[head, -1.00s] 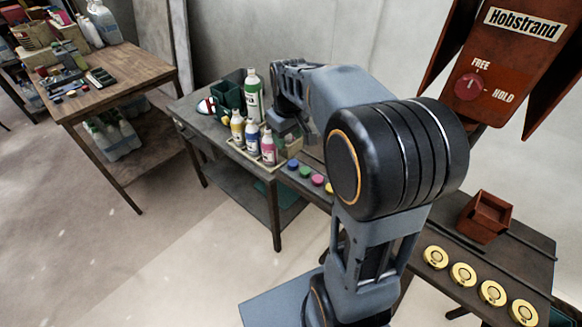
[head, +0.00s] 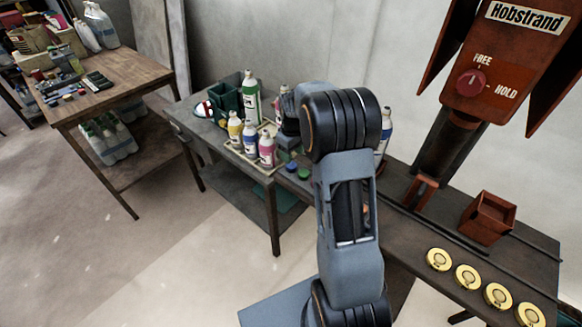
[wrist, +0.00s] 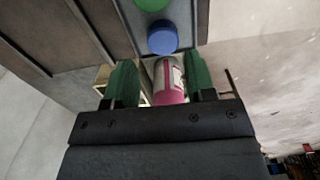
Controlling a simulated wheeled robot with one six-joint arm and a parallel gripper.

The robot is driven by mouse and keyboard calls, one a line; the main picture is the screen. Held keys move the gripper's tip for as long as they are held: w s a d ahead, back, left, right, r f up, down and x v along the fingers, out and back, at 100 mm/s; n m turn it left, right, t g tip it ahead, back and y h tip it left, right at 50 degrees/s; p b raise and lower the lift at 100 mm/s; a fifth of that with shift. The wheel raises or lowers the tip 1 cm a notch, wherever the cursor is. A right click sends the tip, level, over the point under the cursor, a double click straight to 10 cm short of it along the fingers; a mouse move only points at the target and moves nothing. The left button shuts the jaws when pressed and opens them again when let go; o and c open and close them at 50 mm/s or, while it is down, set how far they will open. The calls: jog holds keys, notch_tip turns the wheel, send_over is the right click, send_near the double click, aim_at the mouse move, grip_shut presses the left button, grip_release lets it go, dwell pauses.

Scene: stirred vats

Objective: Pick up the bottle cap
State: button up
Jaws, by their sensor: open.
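A blue bottle cap (head: 291,166) and a green bottle cap (head: 304,173) sit on the grey bench, partly beside my arm. In the wrist view the blue cap (wrist: 162,38) lies ahead of my gripper (wrist: 161,80), a little beyond the fingertips, with the green cap (wrist: 152,5) cut by the top edge. My gripper is open, its green fingers apart. A pink-topped bottle (wrist: 167,85) shows between the fingers in that view; how far below it is I cannot tell. In the head view my arm hides most of the gripper.
A tray of bottles, including the pink one (head: 267,152), stands close to the caps. A red-brown box (head: 487,217) and several gold discs (head: 468,277) are on the right.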

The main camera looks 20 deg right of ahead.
aim_at(292, 165)
jog(key=shift+s+a+f, duration=0.1)
jog(key=shift+a+f, duration=0.05)
jog(key=shift+f, duration=2.55)
jog(key=shift+c, duration=0.3)
jog(key=c, duration=0.6)
jog(key=shift+o, duration=0.2)
jog(key=shift+r, duration=0.1)
